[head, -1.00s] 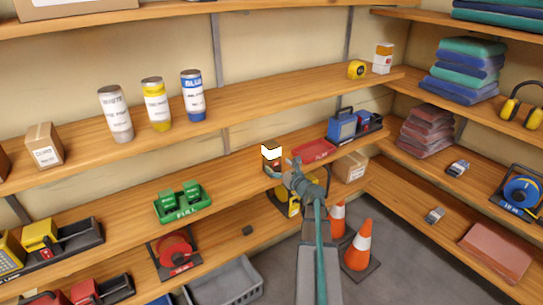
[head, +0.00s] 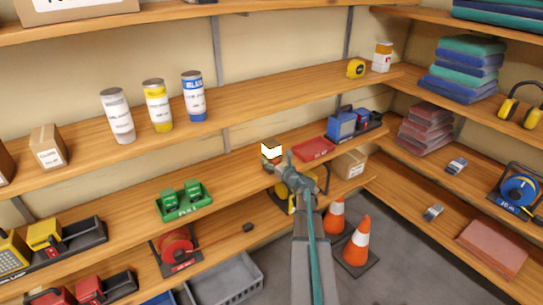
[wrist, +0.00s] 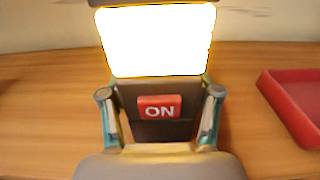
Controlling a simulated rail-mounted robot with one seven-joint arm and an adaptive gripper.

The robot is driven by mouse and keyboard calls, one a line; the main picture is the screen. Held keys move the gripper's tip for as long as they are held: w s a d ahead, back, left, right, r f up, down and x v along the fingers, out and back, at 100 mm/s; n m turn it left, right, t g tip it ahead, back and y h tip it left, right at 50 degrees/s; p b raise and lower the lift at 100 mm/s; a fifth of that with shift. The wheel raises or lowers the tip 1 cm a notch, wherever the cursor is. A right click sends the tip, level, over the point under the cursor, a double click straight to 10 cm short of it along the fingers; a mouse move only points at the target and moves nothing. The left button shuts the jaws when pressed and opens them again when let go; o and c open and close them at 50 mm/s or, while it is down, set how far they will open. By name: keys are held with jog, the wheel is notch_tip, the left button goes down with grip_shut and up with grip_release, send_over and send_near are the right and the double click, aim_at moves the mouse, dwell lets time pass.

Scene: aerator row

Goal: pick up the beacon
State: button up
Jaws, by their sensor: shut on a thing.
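The beacon (head: 271,150) has a glowing white top and a dark body. It is at the middle shelf, left of the red tray. In the wrist view the beacon (wrist: 157,42) fills the upper middle, with a red "ON" label on its dark body. My gripper (wrist: 160,112) has one finger on each side of the dark body and is shut on it. In the head view my gripper (head: 274,165) reaches the beacon from the front right and hides part of its lower body. I cannot tell whether its base touches the shelf.
A red tray (head: 314,149) lies close on the right, also in the wrist view (wrist: 290,105). A blue toolbox (head: 343,124) stands beyond it. A green caddy (head: 183,202) sits to the left. Orange cones (head: 357,242) stand on the floor below.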

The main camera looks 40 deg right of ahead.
jog(key=c, duration=0.7)
jog(key=shift+r, duration=0.15)
grip_shut()
